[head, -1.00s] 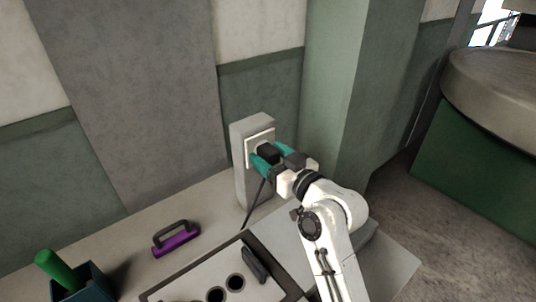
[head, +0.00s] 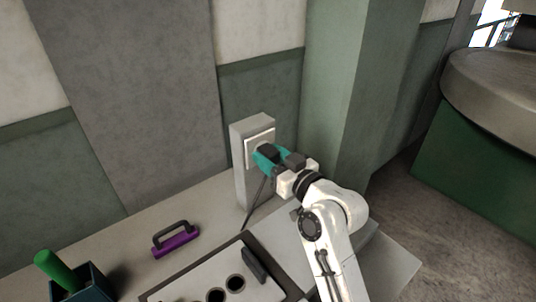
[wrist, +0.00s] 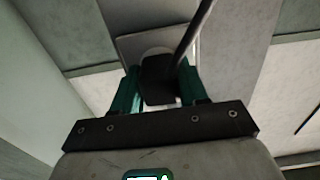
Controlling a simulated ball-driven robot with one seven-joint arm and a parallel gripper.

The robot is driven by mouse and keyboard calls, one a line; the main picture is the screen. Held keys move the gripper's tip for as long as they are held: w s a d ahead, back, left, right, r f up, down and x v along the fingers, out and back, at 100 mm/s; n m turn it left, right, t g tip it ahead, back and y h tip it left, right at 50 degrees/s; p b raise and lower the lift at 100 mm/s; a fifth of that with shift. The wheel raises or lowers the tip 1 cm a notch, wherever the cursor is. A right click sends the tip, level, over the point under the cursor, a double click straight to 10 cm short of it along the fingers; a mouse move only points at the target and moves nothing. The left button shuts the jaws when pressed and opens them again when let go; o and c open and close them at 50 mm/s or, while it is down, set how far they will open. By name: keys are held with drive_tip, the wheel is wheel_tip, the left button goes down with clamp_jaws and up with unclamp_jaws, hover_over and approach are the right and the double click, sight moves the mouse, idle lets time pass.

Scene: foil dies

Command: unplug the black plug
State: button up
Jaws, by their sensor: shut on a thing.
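The black plug (head: 268,152) is at the white socket plate (head: 250,150) on the front of a grey upright block (head: 240,185). My gripper (head: 270,158) has teal fingers and is shut on the plug. In the wrist view the plug (wrist: 158,80) sits between the two teal fingers (wrist: 158,92), and its dark cord (wrist: 194,38) runs off to the upper right. In the head view the cord (head: 256,203) hangs down beside the block. The fingers partly hide the plug, and I cannot tell whether its face still touches the socket.
A purple block with a dark handle (head: 176,244) lies on the bench. A dark box (head: 92,286) with a green cylinder (head: 56,270) stands at lower left. A light board with dark round holes (head: 200,284) is in front. A green pillar (head: 335,90) stands close at right.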

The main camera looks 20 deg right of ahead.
sight(275, 160)
clamp_jaws()
drive_tip(key=shift+s, duration=0.1)
drive_tip(key=shift+v, duration=2.9)
